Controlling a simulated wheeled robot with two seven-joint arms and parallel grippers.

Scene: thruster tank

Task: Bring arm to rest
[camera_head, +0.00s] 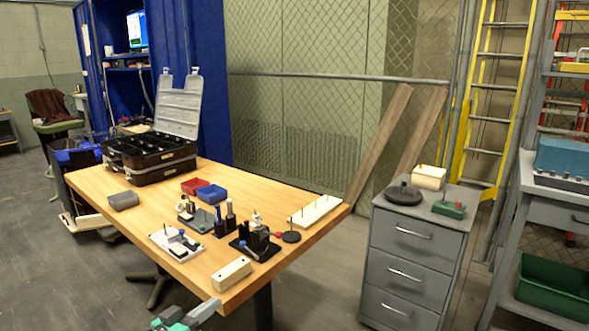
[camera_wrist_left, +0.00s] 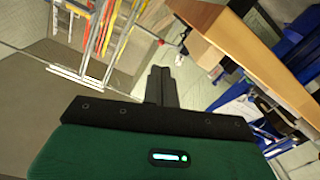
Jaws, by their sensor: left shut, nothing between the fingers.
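My left gripper (camera_head: 205,310) shows at the bottom edge of the head view, in green and grey, with most of the arm cut off by the frame. It is in front of the near edge of the wooden table (camera_head: 290,181), apart from the objects on it. In the left wrist view the dark fingers (camera_wrist_left: 160,72) are together, with nothing between them. That view is tilted, and the table edge (camera_wrist_left: 250,55) is at its upper right. My right gripper is not in view.
The table carries an open black case (camera_head: 150,160), red (camera_head: 194,186) and blue (camera_head: 212,194) bins, tool stands and a cream block (camera_head: 231,273). A grey drawer cabinet (camera_head: 410,250) stands to the right. Floor between table and cabinet is clear.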

